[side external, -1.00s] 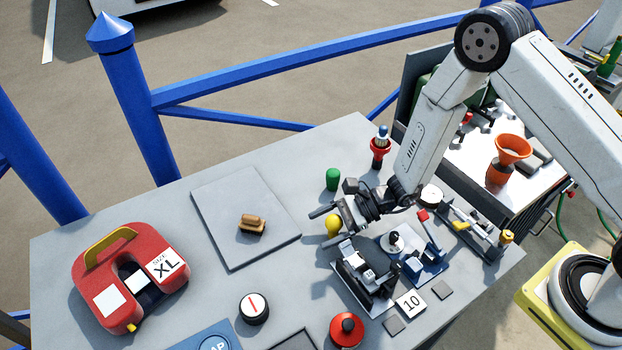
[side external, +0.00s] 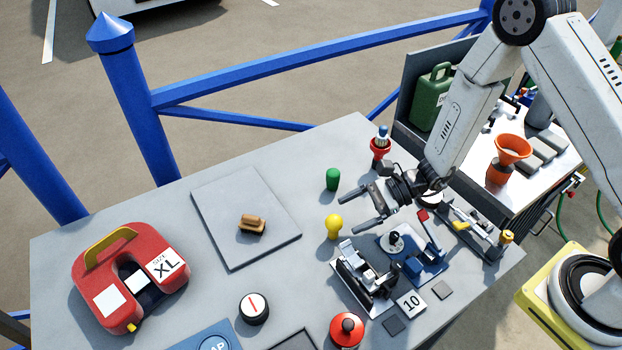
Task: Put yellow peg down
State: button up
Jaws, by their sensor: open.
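The yellow peg (side external: 334,226) stands upright on the grey table, with a rounded top. My gripper (side external: 362,208) is to its right and a little above it in the picture. The two fingers are spread apart, point left toward the peg's side, and hold nothing. A gap shows between the fingertips and the peg. A green peg (side external: 333,179) stands farther back on the table, left of the upper finger.
A black-and-silver clamp device (side external: 366,272) sits just below the gripper, with a blue device (side external: 427,260) beside it. A red-collared post (side external: 381,148) stands at the back edge.

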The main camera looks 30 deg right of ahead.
jog(key=shift+v, duration=2.55)
jog(key=shift+s+a+r+n+g, duration=0.1)
jog(key=shift+s+r+n+g, duration=0.2)
jog(key=shift+s+n+g, duration=0.4)
jog(key=s+n+g+h, duration=0.1)
jog(key=s+n, duration=0.1)
jog(key=s+r+n+g+h, duration=0.1)
jog(key=s+n+g, duration=0.1)
jog(key=shift+s+d+r+h, duration=0.2)
jog(key=shift+d+r+h, duration=0.05)
jog(key=shift+h, duration=0.15)
jog(key=s+d+r+n+h, duration=0.1)
jog(key=d+n+h, duration=0.1)
jog(key=s+d+r+n+h, duration=0.1)
jog(key=n+h, duration=0.1)
jog(key=n, duration=0.1)
jog(key=s+d+r+n+h, duration=0.1)
jog(key=s+d+n+h, duration=0.1)
jog(key=shift+d+n+h, duration=0.35)
jog(key=shift+n+h, duration=0.05)
jog(key=shift+w+d+r+n+t+h, duration=0.25)
jog(key=shift+d+r+n+t+h, duration=0.4)
jog(key=shift+n, duration=0.3)
jog(key=shift+w+d+r+n+t+h, duration=0.25)
jog(key=shift+d+r+n+t+h, duration=0.25)
jog(key=shift+r+n, duration=0.35)
jog(key=shift+w+d+r+n+t+h, duration=0.25)
jog(key=shift+d+r+n+t+h, duration=0.3)
jog(key=shift+n, duration=0.45)
jog(key=shift+d+r, duration=0.1)
